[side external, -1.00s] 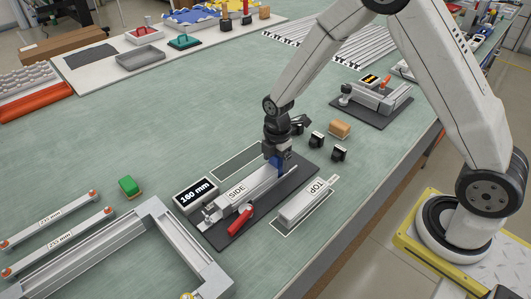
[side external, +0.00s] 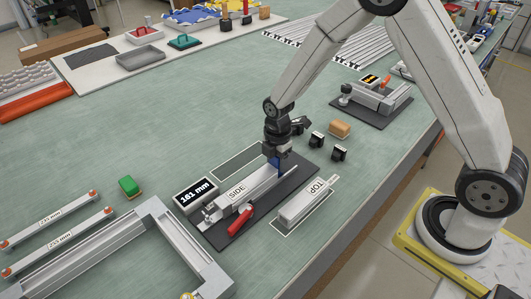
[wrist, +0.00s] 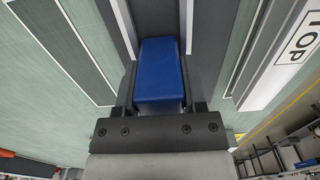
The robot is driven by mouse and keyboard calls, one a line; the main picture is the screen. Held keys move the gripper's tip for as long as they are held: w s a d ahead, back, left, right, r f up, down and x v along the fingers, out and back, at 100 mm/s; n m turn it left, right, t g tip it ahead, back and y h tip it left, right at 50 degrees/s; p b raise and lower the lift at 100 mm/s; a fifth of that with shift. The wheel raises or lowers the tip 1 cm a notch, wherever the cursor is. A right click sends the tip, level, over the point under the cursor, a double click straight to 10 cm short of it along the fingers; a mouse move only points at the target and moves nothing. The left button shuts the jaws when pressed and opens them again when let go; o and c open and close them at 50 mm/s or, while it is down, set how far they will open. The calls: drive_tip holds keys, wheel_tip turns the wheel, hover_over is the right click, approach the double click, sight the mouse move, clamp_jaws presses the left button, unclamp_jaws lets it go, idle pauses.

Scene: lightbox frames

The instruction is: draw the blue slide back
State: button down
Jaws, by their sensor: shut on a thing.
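The blue slide (side external: 277,164) stands at the far right end of the aluminium profile marked SIDE (side external: 250,185), on a dark base plate (side external: 222,240). My gripper (side external: 278,156) is above it, pointing down, and is shut on it. In the wrist view the blue slide (wrist: 160,70) sits between the two fingers of my gripper (wrist: 158,95). The display (side external: 195,196) beside the profile reads 161 mm. A red lever (side external: 240,219) is at the near end of the plate. The slide's lower part is hard to make out.
A profile marked TOP (side external: 306,201) lies in an outlined area right of the plate. Small black blocks (side external: 339,153) and a tan block (side external: 340,129) stand behind it. A green block (side external: 130,187) and an aluminium frame (side external: 150,245) are at left.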

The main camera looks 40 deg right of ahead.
drive_tip(key=d, duration=0.9)
drive_tip(key=shift+c, duration=0.8)
unclamp_jaws()
drive_tip(key=shift+r, duration=0.1)
wheel_tip(320, 180, up, 8)
drive_tip(key=shift+f, duration=0.2)
